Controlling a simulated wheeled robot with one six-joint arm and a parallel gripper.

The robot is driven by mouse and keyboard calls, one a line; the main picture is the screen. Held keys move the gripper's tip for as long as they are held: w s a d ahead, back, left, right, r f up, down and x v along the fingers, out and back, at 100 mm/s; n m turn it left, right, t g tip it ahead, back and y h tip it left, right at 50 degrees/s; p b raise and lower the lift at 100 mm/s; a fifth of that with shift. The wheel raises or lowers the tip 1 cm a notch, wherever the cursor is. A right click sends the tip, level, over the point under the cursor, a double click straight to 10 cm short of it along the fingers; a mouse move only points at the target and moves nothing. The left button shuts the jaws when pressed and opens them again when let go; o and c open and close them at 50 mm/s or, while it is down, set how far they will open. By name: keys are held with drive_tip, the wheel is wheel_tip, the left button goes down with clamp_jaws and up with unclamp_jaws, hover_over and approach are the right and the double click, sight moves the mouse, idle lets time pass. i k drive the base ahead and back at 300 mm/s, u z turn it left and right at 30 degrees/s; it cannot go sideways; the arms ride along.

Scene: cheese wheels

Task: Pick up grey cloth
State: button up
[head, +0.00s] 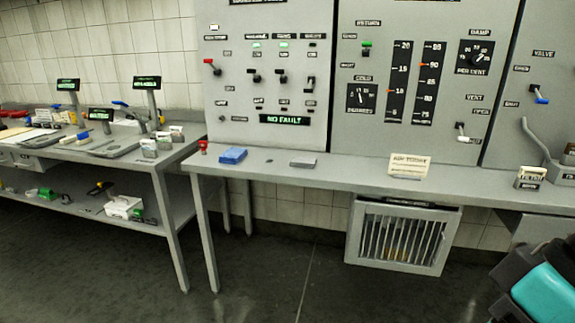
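A small flat grey piece (303,162), which looks like the grey cloth, lies on the grey counter (340,171) below the control panels. A folded blue cloth (233,155) lies to its left on the same counter, apart from it. Part of my own arm, black and teal, shows at the bottom right corner, well away from the grey piece. The fingers of my gripper do not show.
A red knob-like item (203,146) stands at the counter's left end. A printed card (409,166) stands right of the grey piece. A barred vent box (402,237) sits under the counter. A cluttered bench (170,160) stands left. The floor in front is clear.

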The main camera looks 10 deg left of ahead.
sight(302, 163)
drive_tip(key=u, duration=0.65)
drive_tip(key=i, duration=0.65)
drive_tip(key=u, duration=1.1)
drive_tip(key=i, duration=1.6)
drive_tip(key=z, duration=0.65)
drive_tip(key=i, duration=0.65)
drive_tip(key=z, duration=1.05)
drive_tip(key=i, duration=0.3)
drive_tip(key=z, duration=0.2)
